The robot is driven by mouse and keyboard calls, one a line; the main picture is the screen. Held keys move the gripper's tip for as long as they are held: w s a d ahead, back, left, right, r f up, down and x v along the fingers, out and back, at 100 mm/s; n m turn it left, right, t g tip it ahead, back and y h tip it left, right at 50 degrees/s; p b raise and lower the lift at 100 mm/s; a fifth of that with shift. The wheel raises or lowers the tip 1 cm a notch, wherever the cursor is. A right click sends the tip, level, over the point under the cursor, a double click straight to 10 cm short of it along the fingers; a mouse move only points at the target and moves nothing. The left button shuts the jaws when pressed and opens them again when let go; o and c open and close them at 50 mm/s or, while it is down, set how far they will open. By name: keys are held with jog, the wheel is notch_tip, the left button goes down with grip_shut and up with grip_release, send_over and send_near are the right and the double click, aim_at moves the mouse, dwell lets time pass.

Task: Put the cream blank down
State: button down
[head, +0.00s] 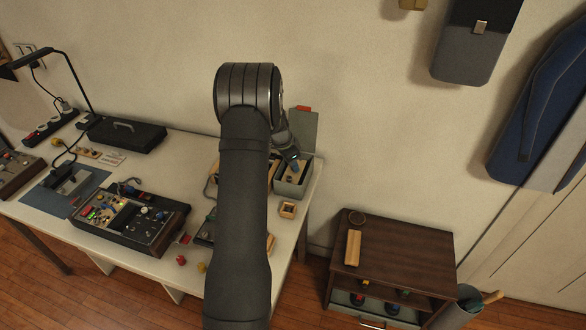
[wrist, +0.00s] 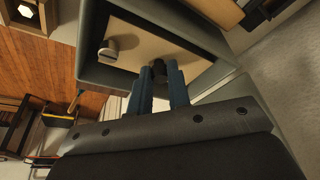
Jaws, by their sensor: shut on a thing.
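My gripper (wrist: 159,82) is over a grey open box, its two blue fingers pointing into it. It is shut on a small dark, rounded thing (wrist: 158,69), partly hidden between the fingertips; I cannot tell whether this is the cream blank. The box (wrist: 92,74) has a flat tan floor. In the head view my gripper (head: 294,163) is at the grey box (head: 305,182); what it holds is too small to make out there.
A grey lid or panel (head: 303,130) stands behind the box. A small wooden box (head: 288,209) is in front. A control panel case (head: 130,222) lies left on the white table, with red and yellow knobs nearby. A dark wooden cabinet (head: 410,245) stands right.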

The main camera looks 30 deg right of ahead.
jog(key=shift+f, duration=0.95)
jog(key=c, duration=1.3)
grip_release()
jog(key=shift+f, duration=0.15)
jog(key=shift+c, duration=0.2)
jog(key=v, duration=1.2)
